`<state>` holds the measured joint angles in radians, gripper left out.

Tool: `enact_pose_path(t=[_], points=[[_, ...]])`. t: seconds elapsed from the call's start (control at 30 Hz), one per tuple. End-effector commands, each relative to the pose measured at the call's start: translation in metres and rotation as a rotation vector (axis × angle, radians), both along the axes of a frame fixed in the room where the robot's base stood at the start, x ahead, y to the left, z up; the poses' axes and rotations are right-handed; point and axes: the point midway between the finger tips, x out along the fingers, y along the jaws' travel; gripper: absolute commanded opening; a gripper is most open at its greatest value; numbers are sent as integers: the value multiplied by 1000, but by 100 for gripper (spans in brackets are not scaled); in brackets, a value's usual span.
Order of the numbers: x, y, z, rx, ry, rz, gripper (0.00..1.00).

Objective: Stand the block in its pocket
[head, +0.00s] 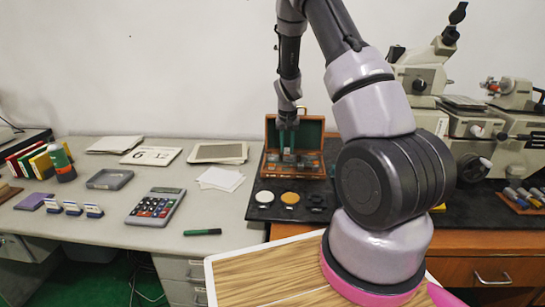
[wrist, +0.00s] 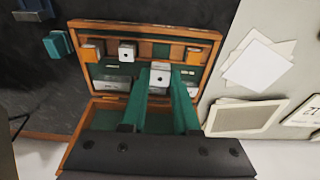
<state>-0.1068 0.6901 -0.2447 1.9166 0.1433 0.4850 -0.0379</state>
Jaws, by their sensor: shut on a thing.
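My gripper (wrist: 160,92) shows two green fingers shut on a small pale metal block (wrist: 160,76) with a dark hole in its end face. The open wooden case (wrist: 146,27) with green lining lies beneath it, and other small blocks sit in its pockets. In the head view my gripper (head: 288,143) points down in front of the raised lid of the case (head: 313,134). I cannot tell whether the held block is above its pocket or partly inside it.
A white block (wrist: 127,52) and orange-faced pieces (wrist: 92,52) are close to the held block. Round discs (head: 290,199) lie on the dark mat in front of the case. A microscope (head: 425,75) stands to the right. White papers (head: 220,179) and a calculator (head: 156,206) lie left.

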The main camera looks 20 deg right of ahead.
Motion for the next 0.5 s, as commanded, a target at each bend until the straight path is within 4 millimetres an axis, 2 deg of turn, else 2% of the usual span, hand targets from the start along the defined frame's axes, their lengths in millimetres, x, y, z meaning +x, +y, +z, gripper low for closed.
enact_pose_path(t=[0.17,0.5], points=[[3,-9,-4,0,1,-4,0],[3,-9,-43,0,1,-2,0]])
